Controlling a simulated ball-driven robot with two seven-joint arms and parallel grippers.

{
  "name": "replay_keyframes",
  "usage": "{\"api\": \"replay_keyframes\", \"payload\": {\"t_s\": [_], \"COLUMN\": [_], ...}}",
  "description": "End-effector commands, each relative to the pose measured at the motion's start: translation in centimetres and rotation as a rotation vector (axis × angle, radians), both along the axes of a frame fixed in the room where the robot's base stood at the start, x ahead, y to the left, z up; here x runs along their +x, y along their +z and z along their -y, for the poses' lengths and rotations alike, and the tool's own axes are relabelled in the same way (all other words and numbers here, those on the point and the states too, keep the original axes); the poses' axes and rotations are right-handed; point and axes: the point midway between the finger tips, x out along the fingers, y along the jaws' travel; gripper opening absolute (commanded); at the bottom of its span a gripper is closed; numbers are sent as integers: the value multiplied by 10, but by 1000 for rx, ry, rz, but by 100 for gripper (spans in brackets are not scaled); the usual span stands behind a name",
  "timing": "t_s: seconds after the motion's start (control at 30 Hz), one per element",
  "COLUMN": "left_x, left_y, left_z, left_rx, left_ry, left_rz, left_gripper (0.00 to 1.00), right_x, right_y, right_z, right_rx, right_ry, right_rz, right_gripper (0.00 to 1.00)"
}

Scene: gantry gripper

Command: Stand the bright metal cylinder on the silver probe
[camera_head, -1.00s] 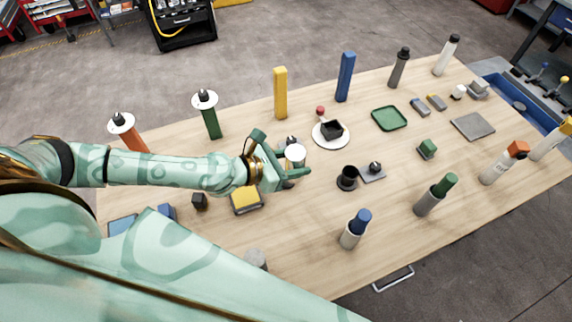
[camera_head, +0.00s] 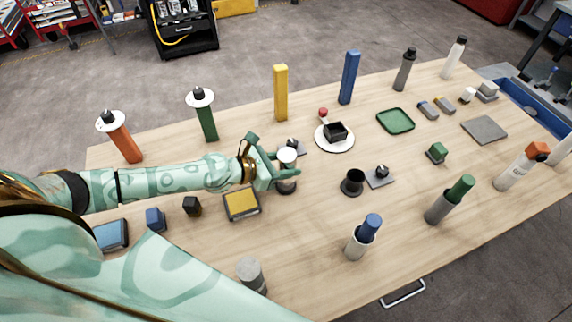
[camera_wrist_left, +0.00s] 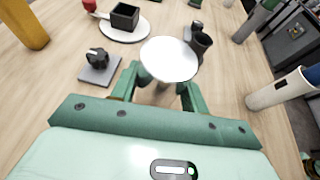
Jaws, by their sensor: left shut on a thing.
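My left gripper (camera_head: 282,168) is shut on the bright metal cylinder (camera_head: 287,156), whose pale round top faces up between the fingers. It also shows in the left wrist view as a bright disc (camera_wrist_left: 169,59). A dark round base (camera_head: 286,187) shows on the table just below the gripper. I cannot tell whether the cylinder touches anything beneath it. I cannot single out the silver probe for sure; the gripper and cylinder hide much of what stands under them. My right gripper is not in view.
A grey plate with a black knob (camera_wrist_left: 98,66) lies close beside the gripper. A white plate with a black box (camera_head: 335,133), a black cup (camera_head: 352,182) and a yellow-topped tray (camera_head: 241,204) stand nearby. A grey cylinder (camera_head: 250,275) stands near the front edge.

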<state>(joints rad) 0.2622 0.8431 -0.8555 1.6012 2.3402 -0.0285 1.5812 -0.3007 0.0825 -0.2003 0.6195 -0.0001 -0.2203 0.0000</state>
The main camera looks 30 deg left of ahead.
Motion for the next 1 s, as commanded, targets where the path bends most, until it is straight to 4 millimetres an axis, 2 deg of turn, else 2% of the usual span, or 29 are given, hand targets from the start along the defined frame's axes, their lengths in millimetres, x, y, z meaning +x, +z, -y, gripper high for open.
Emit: {"api": "replay_keyframes", "payload": {"t_s": [0.27, 0.3, 0.33, 0.37, 0.73, 1.0], "left_x": [1, 0, 0, 0, -2, -48], "left_y": [-4, -4, -4, -4, 3, 21], "left_z": [0, 0, 0, 0, -2, -34], "left_rx": [0, 1, 1, 1, 1, 4], "left_ry": [0, 0, 0, 0, 1, -2], "left_rz": [2, 1, 1, 1, -1, -6], "left_gripper": [5, 56, 65, 67, 67, 67], "right_x": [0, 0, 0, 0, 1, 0], "right_y": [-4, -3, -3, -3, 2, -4], "right_z": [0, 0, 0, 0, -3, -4], "right_rx": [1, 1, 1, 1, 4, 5], "right_ry": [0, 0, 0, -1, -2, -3], "right_rz": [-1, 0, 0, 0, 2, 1], "right_gripper": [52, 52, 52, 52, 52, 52]}}
